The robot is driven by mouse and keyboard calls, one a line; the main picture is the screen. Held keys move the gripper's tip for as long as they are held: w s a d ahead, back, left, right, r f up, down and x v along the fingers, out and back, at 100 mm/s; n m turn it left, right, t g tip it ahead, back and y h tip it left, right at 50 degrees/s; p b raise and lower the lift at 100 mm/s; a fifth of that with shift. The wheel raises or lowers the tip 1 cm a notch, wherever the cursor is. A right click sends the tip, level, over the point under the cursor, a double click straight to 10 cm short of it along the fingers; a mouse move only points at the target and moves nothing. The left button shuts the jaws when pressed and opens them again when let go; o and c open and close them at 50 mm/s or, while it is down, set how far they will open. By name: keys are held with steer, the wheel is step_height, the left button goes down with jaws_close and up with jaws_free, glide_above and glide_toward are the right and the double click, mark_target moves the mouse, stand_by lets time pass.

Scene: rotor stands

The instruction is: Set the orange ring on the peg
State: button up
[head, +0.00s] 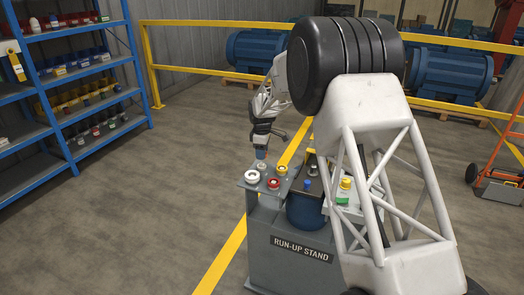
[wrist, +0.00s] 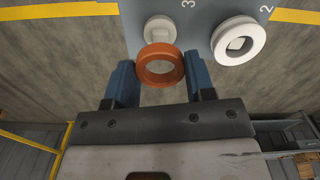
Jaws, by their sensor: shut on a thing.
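The orange ring (wrist: 161,66) is between the two blue fingers of my gripper (wrist: 158,82), which is shut on it. In the wrist view a bare peg (wrist: 159,28) with a pale round base stands just beyond the ring, by the mark 3. The ring overlaps the near part of that base; I cannot tell the gap in height. Another peg by the mark 2 has a white ring (wrist: 238,41) around it. In the head view my gripper (head: 261,154) is above the back left of the stand's top plate (head: 244,184); the orange ring cannot be made out there.
The stand (head: 290,258) is labelled RUN-UP STAND. A blue shelf rack (head: 75,80) stands at the left, and a yellow rail (head: 190,70) runs behind. The floor between is clear.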

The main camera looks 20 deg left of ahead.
steer(key=shift+f, duration=2.4)
stand_by(4.3)
steer(key=o, duration=1.4)
steer(key=shift+o, duration=0.2)
steer(key=shift+r, duration=0.2)
